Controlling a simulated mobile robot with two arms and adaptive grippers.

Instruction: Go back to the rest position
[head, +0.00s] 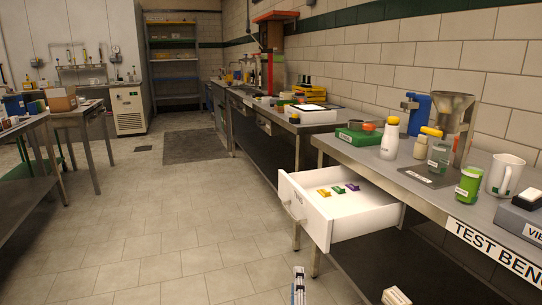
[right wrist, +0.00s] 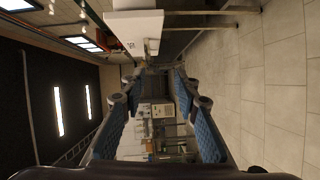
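My right gripper (head: 299,284) shows at the bottom edge of the head view, over the floor in front of the open drawer and apart from it. In the right wrist view, its two blue-padded fingers (right wrist: 157,125) stand apart with nothing between them, so it is open and empty. Most of the right arm is out of the head view. My left gripper is in neither view.
A white drawer (head: 349,228) with small coloured clips juts out from the test bench (head: 413,187). Bottles, a mug (head: 503,176) and a green container (head: 468,186) stand on the bench. A steel table (head: 84,113) is at left. The tiled floor (head: 170,225) between is clear.

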